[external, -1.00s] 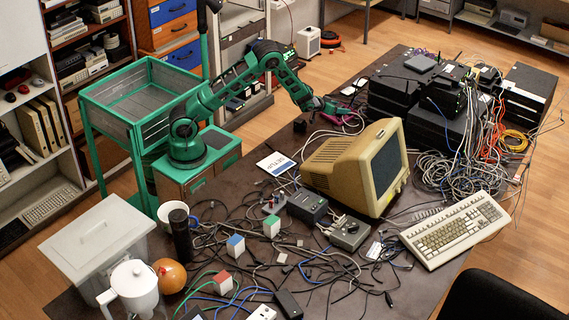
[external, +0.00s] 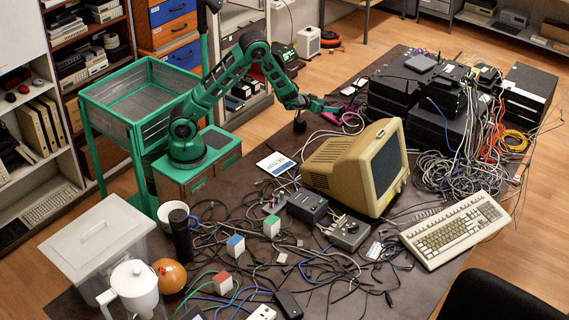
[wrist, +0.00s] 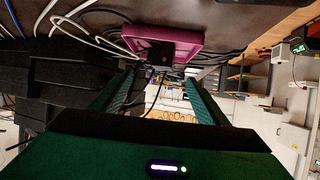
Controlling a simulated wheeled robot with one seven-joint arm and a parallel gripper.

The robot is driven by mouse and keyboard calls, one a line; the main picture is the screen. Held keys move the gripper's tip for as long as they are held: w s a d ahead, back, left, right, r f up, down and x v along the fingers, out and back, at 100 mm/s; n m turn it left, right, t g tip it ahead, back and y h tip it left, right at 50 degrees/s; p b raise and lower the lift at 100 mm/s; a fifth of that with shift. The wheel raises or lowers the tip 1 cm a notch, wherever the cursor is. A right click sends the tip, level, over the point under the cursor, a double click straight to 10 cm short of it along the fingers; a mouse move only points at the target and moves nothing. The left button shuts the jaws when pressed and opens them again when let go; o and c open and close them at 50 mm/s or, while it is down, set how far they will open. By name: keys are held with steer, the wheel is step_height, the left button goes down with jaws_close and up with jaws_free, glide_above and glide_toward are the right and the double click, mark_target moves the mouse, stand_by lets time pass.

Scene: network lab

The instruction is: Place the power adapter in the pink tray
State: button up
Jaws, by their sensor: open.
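The pink tray (wrist: 165,37) lies on the dark table, near the top of the wrist view, which looks upside down. It also shows partly in the external view (external: 352,123), behind the monitor. A small dark block (wrist: 158,55), likely the power adapter, appears at the tray, overlapping its near edge. A dark cable seems to run from it. I cannot tell how fully it sits inside. My gripper (wrist: 155,92) is open, its green fingers apart on either side of the view, with the block beyond them. In the external view my gripper (external: 325,105) is near the tray.
The beige monitor (external: 355,168) stands in front of the tray. Stacked black equipment (external: 415,85) and tangled cables are to its right. A small black object (external: 299,125) is below my wrist. A white card (external: 276,163) lies nearer my base.

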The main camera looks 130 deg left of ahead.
steer(key=shift+v, duration=0.95)
